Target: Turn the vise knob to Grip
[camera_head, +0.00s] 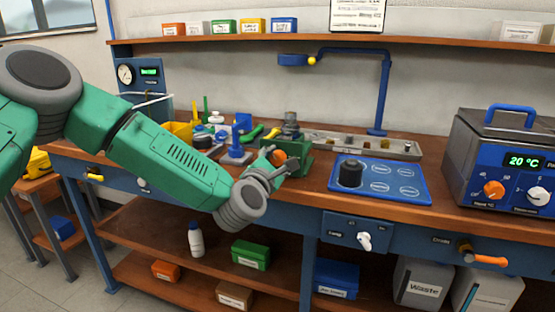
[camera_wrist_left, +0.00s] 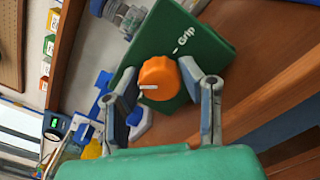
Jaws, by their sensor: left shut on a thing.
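The green vise box (camera_head: 300,158) stands on the workbench near its front edge. It also shows in the left wrist view (camera_wrist_left: 205,52), where a white "Grip" label and tick mark are on its face. The orange vise knob (camera_wrist_left: 159,78) is on that face, with its white pointer line toward the picture's left, away from the Grip tick at its upper right. My left gripper (camera_head: 279,163) is at the knob, its two fingers on either side, shut on it. In the head view the fingers partly hide the knob. My right gripper is not in view.
A blue panel (camera_head: 410,193) with a black cylinder lies right of the vise. A long metal tray (camera_head: 345,140) lies behind it. Yellow, blue and green items stand to its left. A water-bath unit (camera_head: 505,150) stands at the far right. A blue post (camera_head: 383,95) rises behind.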

